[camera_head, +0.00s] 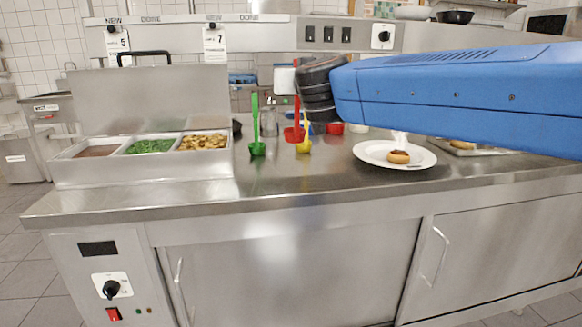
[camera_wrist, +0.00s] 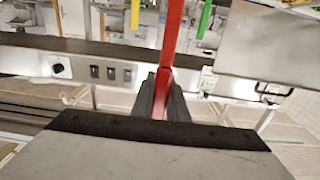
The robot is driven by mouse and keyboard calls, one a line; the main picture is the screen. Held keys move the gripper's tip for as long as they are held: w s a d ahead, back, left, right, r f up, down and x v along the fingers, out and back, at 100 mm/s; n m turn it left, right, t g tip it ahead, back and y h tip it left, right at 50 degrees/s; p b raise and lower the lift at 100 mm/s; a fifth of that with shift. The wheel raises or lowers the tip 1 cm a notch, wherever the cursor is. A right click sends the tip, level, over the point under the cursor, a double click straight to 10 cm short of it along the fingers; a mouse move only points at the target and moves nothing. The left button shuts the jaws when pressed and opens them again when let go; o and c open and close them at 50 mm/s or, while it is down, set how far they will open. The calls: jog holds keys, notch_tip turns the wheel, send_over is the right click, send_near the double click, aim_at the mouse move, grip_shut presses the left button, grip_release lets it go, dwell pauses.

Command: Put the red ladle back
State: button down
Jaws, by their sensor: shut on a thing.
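The red ladle (camera_head: 294,133) hangs upright in the head view, its bowl end low, between a green ladle (camera_head: 255,130) and a yellow ladle (camera_head: 304,145). In the wrist view its red handle (camera_wrist: 174,35) runs down between the dark fingers of my gripper (camera_wrist: 162,95), which is shut on it. In the head view the fingers are hidden by or blend with the black end of my blue arm. The red bowl appears a little higher than the green and yellow ones. Whether it touches anything is not clear.
A steel counter (camera_head: 200,206) carries a food station with several filled pans (camera_head: 150,146) at left. A white plate (camera_head: 368,153) with a bun (camera_head: 398,157) is at right. A glass bottle (camera_head: 270,122) and a red container (camera_head: 335,128) stand near the ladles. The counter front is clear.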

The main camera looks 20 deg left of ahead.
aim_at(296, 119)
jog(key=shift+w+a+f, duration=0.1)
jog(key=shift+f, duration=2.4)
jog(key=shift+w+a+f, duration=0.1)
jog(key=shift+f, duration=2.5)
jog(key=c, duration=1.7)
grip_release()
jog(key=shift+c, duration=0.2)
jog(key=shift+s+d, duration=0.1)
jog(key=shift+s, duration=0.05)
jog(key=v, duration=1.1)
jog(key=shift+s, duration=0.35)
jog(key=shift+d, duration=0.15)
